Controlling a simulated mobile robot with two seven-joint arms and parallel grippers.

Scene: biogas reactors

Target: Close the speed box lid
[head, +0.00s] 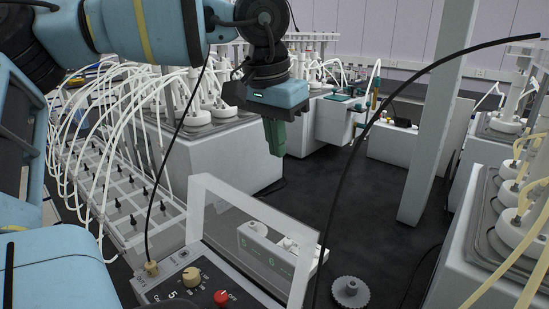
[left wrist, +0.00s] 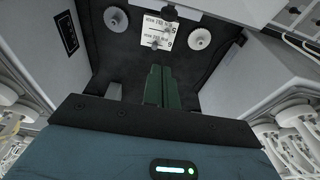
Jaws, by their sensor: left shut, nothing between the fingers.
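The speed box (head: 180,282) is at the bottom of the head view, with a beige knob and a red button on its panel. Its lid (head: 262,213), a clear pane in a white frame, stands raised along the far side of the panel, so the box is open. My left gripper (head: 274,137) hangs above and beyond the lid, apart from it, fingers pointing down. Its green fingers are shut and empty, and they also show together in the left wrist view (left wrist: 160,86). Neither the box nor the lid can be made out in the wrist view. My right gripper is not in view.
A white device with green displays (head: 262,250) shows through the pane. A grey toothed disc (head: 351,291) is right of the lid. A thin black cable (head: 345,180) arcs past the lid's right side. Reactor benches (head: 210,160) with white tubes stand behind. Dark floor (head: 350,210) is open.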

